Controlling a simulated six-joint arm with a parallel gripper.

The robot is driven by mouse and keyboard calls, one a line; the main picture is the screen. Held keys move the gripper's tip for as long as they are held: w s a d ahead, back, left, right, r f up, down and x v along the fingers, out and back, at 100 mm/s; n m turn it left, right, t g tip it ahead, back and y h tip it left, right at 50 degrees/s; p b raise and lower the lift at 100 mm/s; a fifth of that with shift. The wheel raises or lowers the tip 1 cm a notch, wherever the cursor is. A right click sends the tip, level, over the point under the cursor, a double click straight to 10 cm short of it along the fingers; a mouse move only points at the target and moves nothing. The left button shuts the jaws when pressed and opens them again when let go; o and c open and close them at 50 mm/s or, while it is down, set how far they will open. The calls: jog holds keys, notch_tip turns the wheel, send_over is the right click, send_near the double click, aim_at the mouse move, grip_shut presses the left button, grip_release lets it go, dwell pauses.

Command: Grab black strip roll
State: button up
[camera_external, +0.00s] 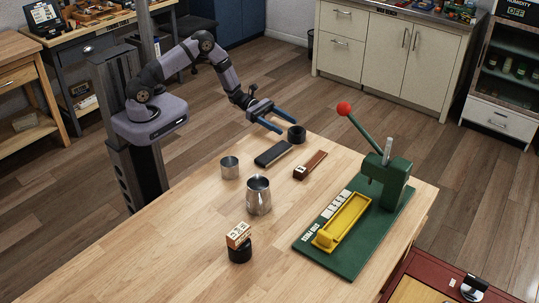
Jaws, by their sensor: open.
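The black strip roll (296,134) sits near the far edge of the wooden table, a short dark round roll. My gripper (281,127) is open, with two blue fingers that reach out close to the roll from the left. The fingers appear above the tabletop. From this one view I cannot tell whether they touch the roll or how high they are above the table.
A black block (273,153) and a brown wooden piece (310,165) lie just in front of the roll. A metal cup (230,167), a metal pitcher (258,196) and a stamp on a black base (239,248) stand nearer. A green press (393,182) with a yellow tray (342,222) occupies the right side.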

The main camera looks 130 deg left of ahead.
aim_at(293, 131)
jog(key=shift+w+f+p, duration=0.2)
jog(key=shift+w+p, duration=0.1)
jog(key=shift+w, duration=0.55)
jog(key=shift+w+f+p, duration=0.2)
jog(key=shift+w+p, duration=0.1)
jog(key=shift+w, duration=0.55)
jog(key=shift+w+f+p, duration=0.2)
jog(key=shift+w+p, duration=0.1)
jog(key=shift+w, duration=0.55)
jog(key=c, duration=0.8)
